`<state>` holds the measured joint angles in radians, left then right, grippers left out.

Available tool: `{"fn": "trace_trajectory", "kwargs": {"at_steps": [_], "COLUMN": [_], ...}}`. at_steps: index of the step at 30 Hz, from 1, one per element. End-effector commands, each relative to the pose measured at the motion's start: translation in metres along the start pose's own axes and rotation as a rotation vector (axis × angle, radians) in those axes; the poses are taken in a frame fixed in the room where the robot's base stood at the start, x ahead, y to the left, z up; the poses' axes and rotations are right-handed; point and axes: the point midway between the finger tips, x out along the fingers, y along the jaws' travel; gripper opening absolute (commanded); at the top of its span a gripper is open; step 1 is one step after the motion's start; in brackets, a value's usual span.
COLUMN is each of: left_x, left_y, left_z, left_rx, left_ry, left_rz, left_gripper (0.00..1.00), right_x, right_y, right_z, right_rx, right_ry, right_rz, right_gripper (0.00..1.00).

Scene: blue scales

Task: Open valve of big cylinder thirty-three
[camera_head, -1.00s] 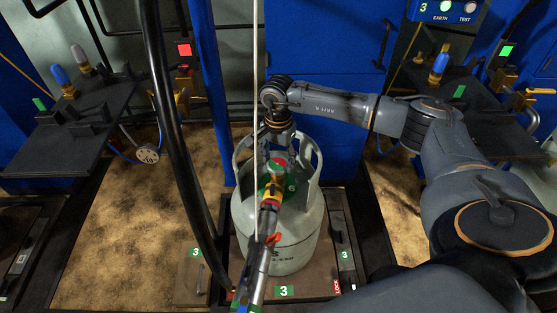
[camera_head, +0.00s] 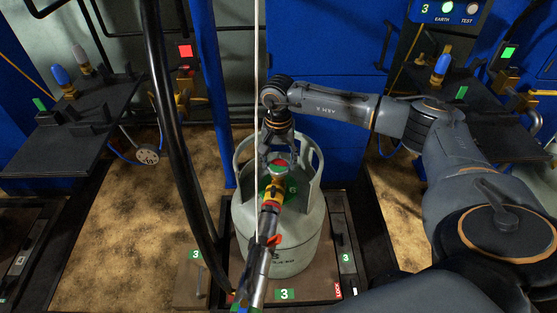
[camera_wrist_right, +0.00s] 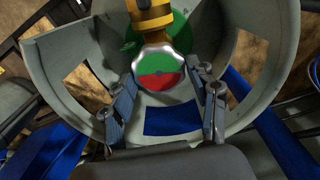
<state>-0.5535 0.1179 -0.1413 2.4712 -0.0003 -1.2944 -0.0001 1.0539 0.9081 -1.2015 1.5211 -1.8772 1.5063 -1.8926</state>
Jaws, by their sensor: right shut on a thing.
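The big grey-green cylinder (camera_head: 300,235) stands upright on a platform marked 3, with an open collar around its top. Its round valve knob (camera_head: 277,164), part green and part red, sits inside the collar. The knob also shows in the right wrist view (camera_wrist_right: 163,72), below a brass fitting. My right gripper (camera_head: 280,150) reaches down from above and behind, shut on the knob with a finger on each side. The knob's far side is partly hidden. My left gripper is not in view.
A hose connector (camera_head: 268,222) with yellow and red parts runs from the valve toward the front. A thick black hose (camera_head: 172,130) hangs to the left. Dark shelves (camera_head: 75,120) stand left and right. Blue cabinets (camera_head: 325,50) close off the back.

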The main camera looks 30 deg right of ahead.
Motion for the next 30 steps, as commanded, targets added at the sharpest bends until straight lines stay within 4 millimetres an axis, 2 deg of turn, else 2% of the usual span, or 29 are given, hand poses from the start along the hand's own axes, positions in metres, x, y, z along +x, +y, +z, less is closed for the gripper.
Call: {"fn": "trace_trajectory", "kwargs": {"at_steps": [6, 7, 9, 10, 22, 26, 30], "left_x": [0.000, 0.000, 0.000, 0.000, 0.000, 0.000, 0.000], "left_y": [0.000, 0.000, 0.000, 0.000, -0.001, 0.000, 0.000], "left_z": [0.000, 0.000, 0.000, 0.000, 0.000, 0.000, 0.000], "left_rx": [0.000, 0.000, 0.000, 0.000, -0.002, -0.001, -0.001], "left_ry": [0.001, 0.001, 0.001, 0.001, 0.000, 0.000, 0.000], "left_rz": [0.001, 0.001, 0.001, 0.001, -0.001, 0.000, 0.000], "left_gripper": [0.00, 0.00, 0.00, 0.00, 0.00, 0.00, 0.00], "right_x": [-0.001, -0.001, -0.001, -0.001, -0.006, -0.024, -0.055], "right_y": [0.000, 0.000, 0.000, 0.000, 0.000, -0.001, -0.001], "right_z": [-0.001, -0.001, -0.001, -0.001, -0.001, -0.001, -0.001], "right_rx": [0.002, 0.002, 0.002, 0.002, 0.002, 0.003, 0.002], "right_ry": [0.002, 0.002, 0.001, 0.001, 0.001, 0.004, 0.004], "right_rz": [-0.001, -0.001, -0.001, -0.001, -0.001, -0.003, -0.004], "right_gripper": [0.28, 0.65, 0.79, 0.82, 0.82, 0.82, 0.82]}}
